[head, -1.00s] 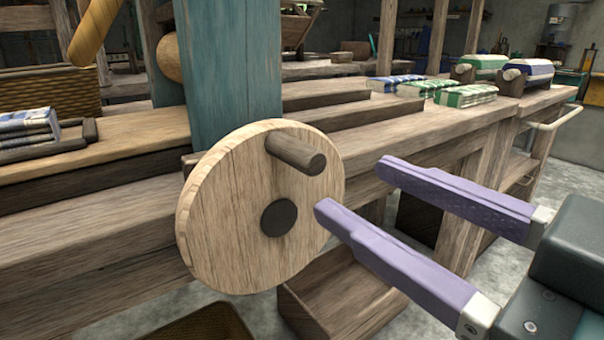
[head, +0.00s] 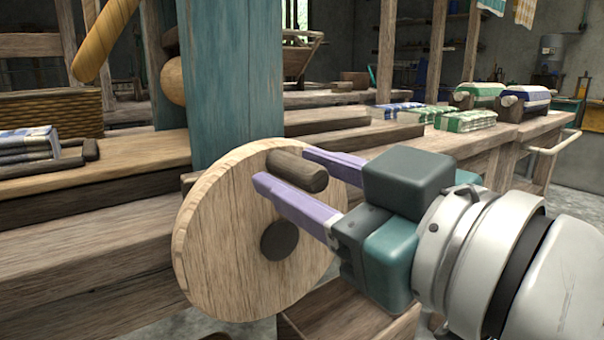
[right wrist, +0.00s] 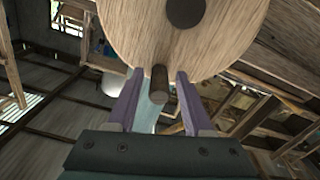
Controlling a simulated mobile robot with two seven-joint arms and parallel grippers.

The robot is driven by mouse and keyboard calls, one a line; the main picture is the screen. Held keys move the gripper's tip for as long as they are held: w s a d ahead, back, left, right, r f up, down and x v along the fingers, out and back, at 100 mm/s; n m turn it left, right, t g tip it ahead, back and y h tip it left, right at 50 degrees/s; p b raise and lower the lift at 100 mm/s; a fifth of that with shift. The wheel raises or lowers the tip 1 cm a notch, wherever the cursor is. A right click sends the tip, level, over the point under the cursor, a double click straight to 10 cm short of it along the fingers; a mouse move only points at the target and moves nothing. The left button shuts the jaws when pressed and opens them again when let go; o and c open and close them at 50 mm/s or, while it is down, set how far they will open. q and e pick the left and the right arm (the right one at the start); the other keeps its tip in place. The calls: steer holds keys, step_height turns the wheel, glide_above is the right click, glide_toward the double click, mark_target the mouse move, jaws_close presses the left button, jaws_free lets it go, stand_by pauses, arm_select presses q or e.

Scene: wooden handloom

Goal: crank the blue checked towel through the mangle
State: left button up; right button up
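The mangle's crank is a round wooden disc (head: 225,245) with a dark hub and a wooden peg handle (head: 298,171) near its top. My right gripper (head: 280,170) is open at the peg, with one purple finger on each side of it. In the right wrist view the peg (right wrist: 159,84) stands between the two spread fingers (right wrist: 158,100), with gaps on both sides. A blue checked towel (head: 28,143) lies folded on a dark slatted board at the left. My left gripper is not in view. The mangle's rollers are not clearly seen.
A thick blue-green post (head: 230,80) stands right behind the disc. Blue and green checked towels (head: 465,119) lie folded on the long bench, with towel rolls (head: 525,97) beyond. A wicker basket (head: 50,100) stands at the back left.

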jaws_close()
stand_by(1.2)
